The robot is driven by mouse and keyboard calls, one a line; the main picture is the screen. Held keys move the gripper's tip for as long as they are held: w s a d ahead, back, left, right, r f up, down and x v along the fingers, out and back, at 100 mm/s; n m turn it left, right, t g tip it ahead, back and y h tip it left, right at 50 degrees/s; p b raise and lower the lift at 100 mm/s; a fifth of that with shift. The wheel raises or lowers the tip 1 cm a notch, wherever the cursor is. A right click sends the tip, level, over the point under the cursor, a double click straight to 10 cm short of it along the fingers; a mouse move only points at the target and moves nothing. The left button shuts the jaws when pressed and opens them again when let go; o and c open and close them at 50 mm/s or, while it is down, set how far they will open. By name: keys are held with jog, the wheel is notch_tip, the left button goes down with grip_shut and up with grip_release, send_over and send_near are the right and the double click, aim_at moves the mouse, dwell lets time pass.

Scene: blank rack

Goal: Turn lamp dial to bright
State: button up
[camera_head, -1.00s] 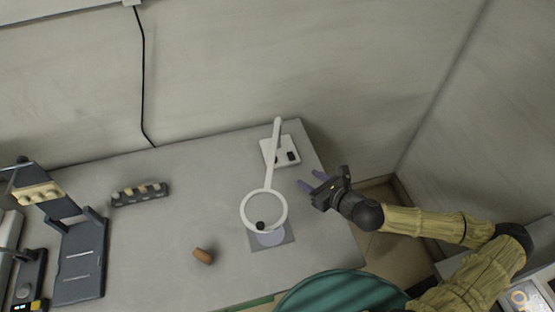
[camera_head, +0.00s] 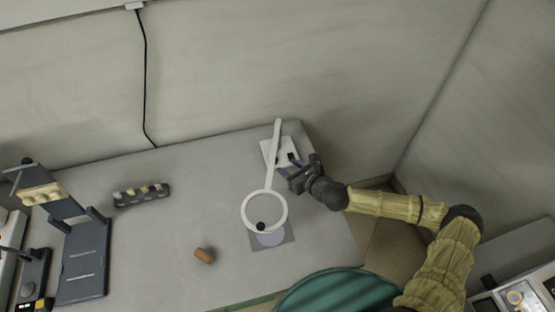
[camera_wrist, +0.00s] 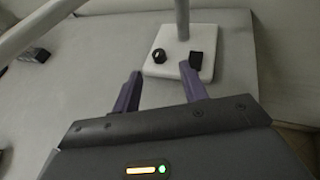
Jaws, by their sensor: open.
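The lamp has a white base (camera_head: 270,150), a white arm and a white ring head (camera_head: 245,212) that hangs over a pale disc on a grey square. In the wrist view the base (camera_wrist: 172,62) carries a dark round dial (camera_wrist: 159,55) on the left and a dark block-like part (camera_wrist: 196,60) on the right, with the post between them. My gripper (camera_head: 281,168) is at the near right edge of the base. In the wrist view my gripper (camera_wrist: 163,84) is open and empty, its two fingers apart just short of the base, the dial lying ahead between them.
A brown cork-like piece (camera_head: 204,256) lies on the grey table (camera_head: 180,215). A dark strip holder (camera_head: 140,194) with several small pieces stands at the back left. A dark stand (camera_head: 82,265) is at the far left. A teal round seat (camera_head: 340,292) is at the front.

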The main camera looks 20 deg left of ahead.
aim_at(278, 165)
jog(key=x, duration=0.7)
jog(key=shift+s+p, duration=0.15)
jog(key=shift+p, duration=0.25)
grip_shut()
